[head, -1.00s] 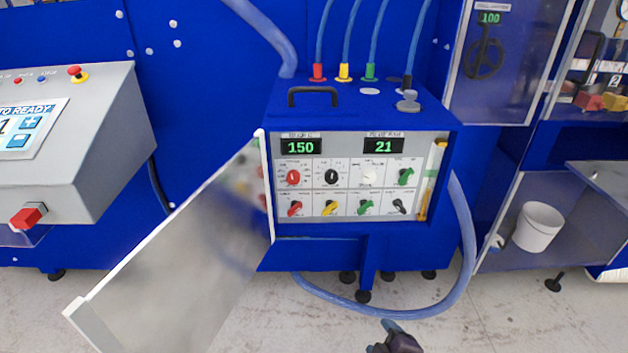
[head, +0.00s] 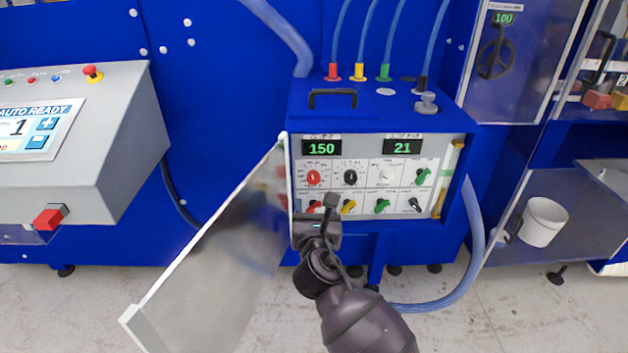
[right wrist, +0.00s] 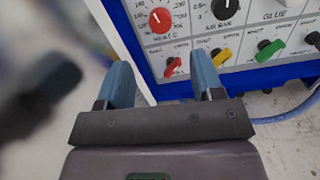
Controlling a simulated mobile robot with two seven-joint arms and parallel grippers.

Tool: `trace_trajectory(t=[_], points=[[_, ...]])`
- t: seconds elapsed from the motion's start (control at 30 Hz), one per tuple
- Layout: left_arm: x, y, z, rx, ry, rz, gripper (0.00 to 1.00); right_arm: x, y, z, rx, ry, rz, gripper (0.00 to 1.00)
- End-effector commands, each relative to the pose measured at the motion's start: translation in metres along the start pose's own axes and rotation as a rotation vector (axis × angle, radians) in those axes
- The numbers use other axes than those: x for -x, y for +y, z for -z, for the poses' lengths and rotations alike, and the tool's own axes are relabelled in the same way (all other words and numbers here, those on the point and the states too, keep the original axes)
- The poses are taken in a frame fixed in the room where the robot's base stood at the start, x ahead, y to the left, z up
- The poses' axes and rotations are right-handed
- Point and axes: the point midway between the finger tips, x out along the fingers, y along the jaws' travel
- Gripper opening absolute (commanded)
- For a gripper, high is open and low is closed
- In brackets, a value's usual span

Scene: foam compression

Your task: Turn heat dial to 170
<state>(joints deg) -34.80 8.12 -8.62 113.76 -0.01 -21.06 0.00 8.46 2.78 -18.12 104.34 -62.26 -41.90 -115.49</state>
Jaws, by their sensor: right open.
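The control box's white dial panel (head: 376,200) faces me with its displays lit. The left display (head: 321,148) reads 150 and the right display (head: 402,147) reads 21. The red dial (head: 313,177) sits at the panel's upper left, under the 150; it also shows in the right wrist view (right wrist: 160,20). My right gripper (head: 314,212) is in front of the panel's lower left, below the red dial. In the right wrist view its blue fingers (right wrist: 164,82) are apart with nothing between them. The lower red knob (right wrist: 172,67) shows just beyond the fingertips. My left gripper is not in view.
An open clear door (head: 215,240) hangs from the box's left side, close to my right gripper. Black, white, green and yellow knobs fill the panel. A blue hose (head: 477,230) loops at the right. A grey console (head: 90,150) stands at the left.

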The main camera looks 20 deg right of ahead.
Motion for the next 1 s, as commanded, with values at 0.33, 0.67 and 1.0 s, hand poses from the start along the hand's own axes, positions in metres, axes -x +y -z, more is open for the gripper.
trace_trajectory(t=[0.33, 0.67, 1.0], points=[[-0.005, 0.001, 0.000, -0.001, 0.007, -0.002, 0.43, -0.054, 0.000, 0.001, -0.002, 0.000, 0.000, 0.61], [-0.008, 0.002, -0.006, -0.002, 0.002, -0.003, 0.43, -0.095, 0.000, 0.001, -0.004, 0.001, -0.001, 0.61], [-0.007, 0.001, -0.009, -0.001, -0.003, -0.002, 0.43, -0.103, -0.001, 0.000, -0.005, 0.001, -0.001, 0.61]])
